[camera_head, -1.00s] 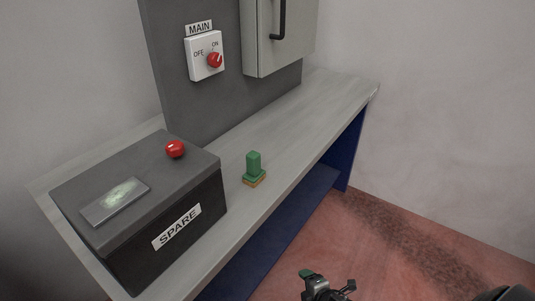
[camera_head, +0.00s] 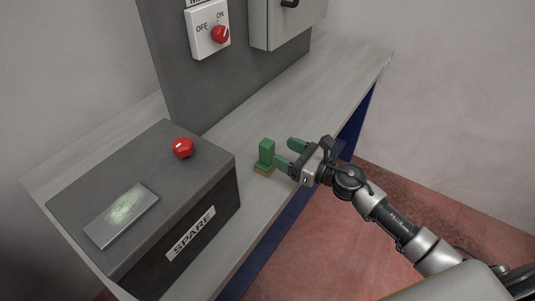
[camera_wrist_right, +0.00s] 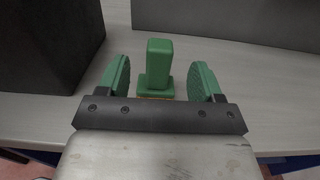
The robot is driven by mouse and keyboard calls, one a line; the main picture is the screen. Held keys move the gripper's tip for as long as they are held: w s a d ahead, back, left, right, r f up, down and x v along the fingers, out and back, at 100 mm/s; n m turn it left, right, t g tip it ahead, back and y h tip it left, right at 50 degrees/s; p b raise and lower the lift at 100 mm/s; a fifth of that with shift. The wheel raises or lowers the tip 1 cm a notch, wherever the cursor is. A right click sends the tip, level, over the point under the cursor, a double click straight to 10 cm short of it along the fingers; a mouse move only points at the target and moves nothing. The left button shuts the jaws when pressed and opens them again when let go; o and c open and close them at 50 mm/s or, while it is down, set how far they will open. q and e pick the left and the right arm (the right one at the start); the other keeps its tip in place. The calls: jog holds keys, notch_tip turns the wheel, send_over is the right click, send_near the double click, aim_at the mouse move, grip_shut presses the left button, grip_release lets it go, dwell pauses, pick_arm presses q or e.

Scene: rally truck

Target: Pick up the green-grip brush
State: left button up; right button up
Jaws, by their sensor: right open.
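The green-grip brush (camera_head: 266,153) stands upright on the grey workbench, with a green block handle and a tan base. In the right wrist view the brush (camera_wrist_right: 158,66) stands between and a little beyond the two green finger pads, with a gap on each side. My right gripper (camera_head: 287,152) is open and empty, just right of the brush at bench height. Its fingers also show in the right wrist view (camera_wrist_right: 160,84). The brush's bristle base is mostly hidden there. My left gripper is not in view.
A dark SPARE box (camera_head: 139,250) with a red knob (camera_head: 183,148) and a metal plate (camera_head: 121,214) stands left of the brush. The MAIN switch (camera_head: 208,29) and a grey cabinet (camera_head: 284,22) are on the back panel. The workbench (camera_head: 330,84) is clear toward the far right.

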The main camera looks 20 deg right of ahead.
aim_at(272, 148)
jog(key=x, duration=0.2)
jog(key=p+x, duration=0.1)
jog(key=x, duration=0.2)
jog(key=shift+w+a+f, duration=0.25)
jog(key=shift+w+f, duration=0.05)
jog(key=shift+w+a+f, duration=0.1)
jog(key=shift+w+a, duration=0.1)
jog(key=shift+w, duration=0.05)
jog(key=shift+c, duration=0.3)
jog(key=c, duration=1)
